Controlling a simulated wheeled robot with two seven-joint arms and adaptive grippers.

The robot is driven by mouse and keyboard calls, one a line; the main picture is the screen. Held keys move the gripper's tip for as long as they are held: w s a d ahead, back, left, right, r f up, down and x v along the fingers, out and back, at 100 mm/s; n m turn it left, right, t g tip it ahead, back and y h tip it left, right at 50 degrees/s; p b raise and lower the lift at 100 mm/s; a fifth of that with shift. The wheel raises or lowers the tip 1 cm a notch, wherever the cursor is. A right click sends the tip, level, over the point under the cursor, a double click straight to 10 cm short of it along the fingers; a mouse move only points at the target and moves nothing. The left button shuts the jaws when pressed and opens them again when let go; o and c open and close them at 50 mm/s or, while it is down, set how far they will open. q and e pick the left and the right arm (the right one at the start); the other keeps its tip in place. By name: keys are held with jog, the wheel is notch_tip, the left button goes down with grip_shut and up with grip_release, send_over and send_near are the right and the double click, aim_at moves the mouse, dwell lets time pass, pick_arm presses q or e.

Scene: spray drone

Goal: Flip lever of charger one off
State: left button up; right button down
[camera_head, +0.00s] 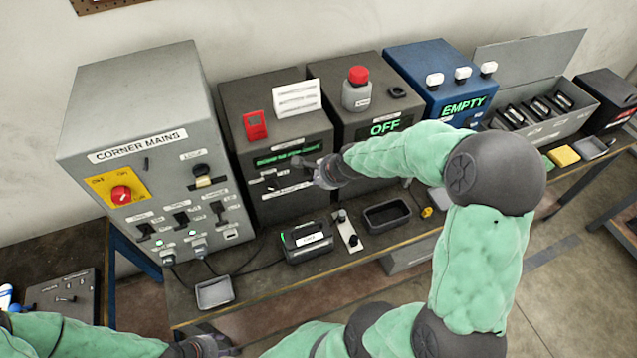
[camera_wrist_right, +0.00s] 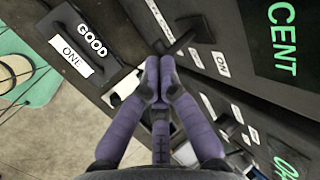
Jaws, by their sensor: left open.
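Charger one seems to be the dark grey box (camera_head: 290,208) with a green display, beside the corner mains cabinet; its number is not readable. My right gripper (camera_head: 297,172) is at its front panel, over the labels and small controls. In the right wrist view, the right gripper's purple fingers (camera_wrist_right: 158,65) are together at the tips, with nothing visible between them. A dark lever (camera_wrist_right: 192,30) stands just beyond the fingertips, near an ON label (camera_wrist_right: 222,64); contact cannot be told. My left gripper (camera_head: 222,346) is open, low at the bench's front, away from the charger.
A battery labelled GOOD ONE (camera_wrist_right: 72,42) lies on the bench, also in the head view (camera_head: 306,241). Near it are a switch strip (camera_head: 347,231) and a black tray (camera_head: 387,216). The corner mains cabinet (camera_head: 140,105) stands left; a second charger (camera_head: 390,101) reading OFF stands right.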

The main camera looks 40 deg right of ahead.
pick_arm(q)
notch_tip(320, 180, down, 17)
jog(key=b, duration=1.6)
jog(key=shift+r, duration=0.2)
pick_arm(e)
jog(key=shift+s+a+f+t+h, duration=0.15)
jog(key=shift+f+t, duration=0.25)
jog(key=shift+t, duration=0.45)
jog(key=shift+s+d+f+t+h, duration=0.1)
jog(key=shift+s+f+t+h, duration=0.2)
jog(key=shift+t, duration=0.55)
pick_arm(q)
jog(key=shift+s, duration=0.15)
pick_arm(e)
jog(key=shift+w, duration=0.1)
